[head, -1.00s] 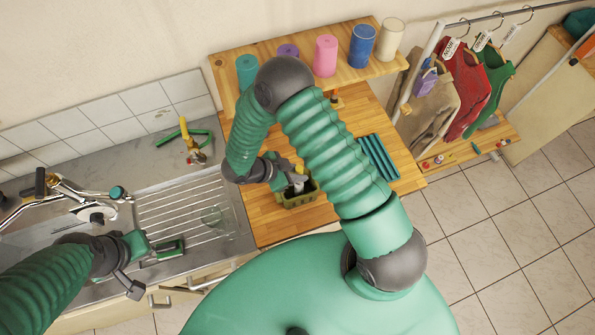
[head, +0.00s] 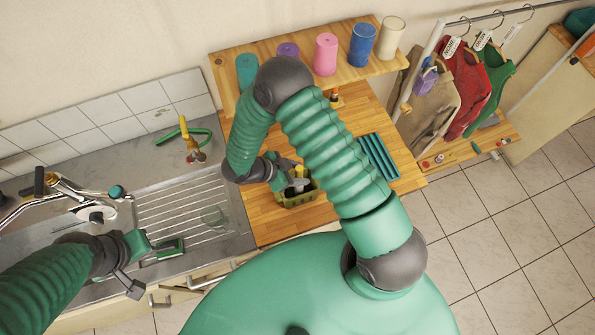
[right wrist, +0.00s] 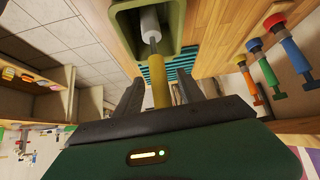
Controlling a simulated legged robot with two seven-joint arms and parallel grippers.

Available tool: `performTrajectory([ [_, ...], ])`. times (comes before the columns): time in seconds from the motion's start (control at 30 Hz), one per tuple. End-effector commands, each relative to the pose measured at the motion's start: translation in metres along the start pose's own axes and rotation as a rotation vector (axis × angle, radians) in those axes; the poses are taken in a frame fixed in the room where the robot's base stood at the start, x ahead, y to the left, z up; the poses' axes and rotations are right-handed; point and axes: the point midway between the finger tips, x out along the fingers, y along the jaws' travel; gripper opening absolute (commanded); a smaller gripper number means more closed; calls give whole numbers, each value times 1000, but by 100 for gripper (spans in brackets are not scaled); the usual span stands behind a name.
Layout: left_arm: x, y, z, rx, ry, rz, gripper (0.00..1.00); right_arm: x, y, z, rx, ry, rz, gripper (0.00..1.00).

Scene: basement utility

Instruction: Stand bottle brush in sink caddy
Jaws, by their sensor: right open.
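The olive-green caddy (head: 300,199) stands on the wooden counter in the head view. It also shows at the top of the right wrist view (right wrist: 178,40). The bottle brush has a yellow handle (right wrist: 160,93) and a white head (right wrist: 150,22). The head is in the caddy opening, and the handle comes out towards my wrist. My right gripper (right wrist: 159,88) is open, with one dark finger on each side of the handle. In the head view the right gripper (head: 290,184) is at the caddy. My left gripper (head: 160,245) is over the sink drainer; its finger gap is unclear.
A shelf (head: 395,66) with several coloured cups is above the counter. A blue-green ribbed mat (head: 379,157) lies right of my right arm. Clothes hang at right.

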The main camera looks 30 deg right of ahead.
Motion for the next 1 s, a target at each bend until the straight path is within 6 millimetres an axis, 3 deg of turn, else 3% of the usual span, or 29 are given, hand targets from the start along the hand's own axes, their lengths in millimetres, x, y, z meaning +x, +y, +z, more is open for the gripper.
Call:
performTrajectory([
  [0.17,2,0,0,0,0,0,0,-3,-1,1,1,-1,-2,46],
  [0.27,7,0,2,0,0,0,0,-14,-1,2,2,-2,-3,46],
  [0.7,42,0,10,0,0,0,0,-135,-2,4,2,-3,-4,46],
  [0.83,46,0,11,0,0,0,0,-158,-2,3,0,-1,-2,46],
  [1.0,47,0,11,0,0,0,0,-168,-1,2,-2,0,1,46],
])
